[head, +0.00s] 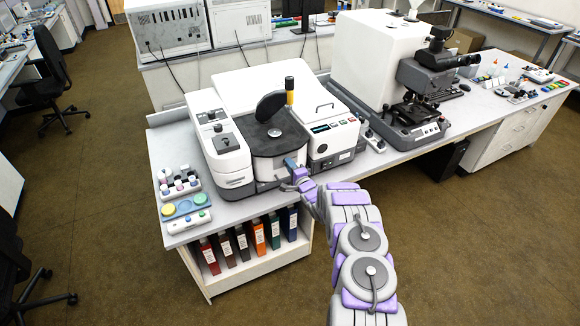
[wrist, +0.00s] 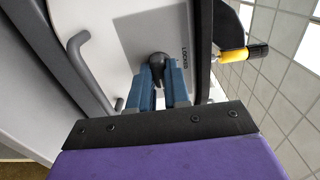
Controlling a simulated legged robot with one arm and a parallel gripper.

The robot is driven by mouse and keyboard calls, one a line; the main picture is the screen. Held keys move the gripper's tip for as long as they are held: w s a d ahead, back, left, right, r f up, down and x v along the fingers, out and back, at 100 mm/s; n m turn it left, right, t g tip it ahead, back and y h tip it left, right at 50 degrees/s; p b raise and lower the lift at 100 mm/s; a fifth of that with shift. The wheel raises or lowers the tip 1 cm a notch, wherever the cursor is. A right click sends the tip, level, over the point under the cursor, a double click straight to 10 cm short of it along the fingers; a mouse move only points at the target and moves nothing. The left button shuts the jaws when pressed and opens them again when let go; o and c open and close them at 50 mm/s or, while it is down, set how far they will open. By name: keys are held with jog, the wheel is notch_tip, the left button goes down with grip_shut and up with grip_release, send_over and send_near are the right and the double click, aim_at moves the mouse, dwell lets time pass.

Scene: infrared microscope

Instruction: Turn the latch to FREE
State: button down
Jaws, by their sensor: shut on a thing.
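The latch (wrist: 158,64) is a small black knob on a pale panel in the wrist view. A word that appears to read LOCKED (wrist: 184,62) is printed just to its right. My gripper (wrist: 164,88) has blue fingers, one on each side of the latch, and is shut on it. In the head view my gripper (head: 292,165) is at the front of the microscope (head: 240,160), below its dark round-lidded stage. The latch is hidden there behind my gripper. No FREE label can be made out in either view.
A grey bar handle (wrist: 86,72) stands left of the latch, and a yellow-and-black part (wrist: 240,54) sticks out at the right. In the head view, a tray of coloured caps (head: 178,180) sits left of the instrument. Colourful binders (head: 259,238) stand on the shelf below.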

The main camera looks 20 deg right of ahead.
jog(key=c, duration=1.1)
grip_release()
jog(key=shift+r, duration=0.45)
jog(key=shift+w+d+f, duration=0.15)
jog(key=shift+w+f, duration=0.25)
jog(key=shift+f, duration=0.15)
jog(key=shift+s+d, duration=0.15)
jog(key=shift+s, duration=0.05)
jog(key=s, duration=1.7)
jog(key=shift+s+d+p, duration=0.2)
jog(key=shift+d+p, duration=0.1)
jog(key=shift+p, duration=0.05)
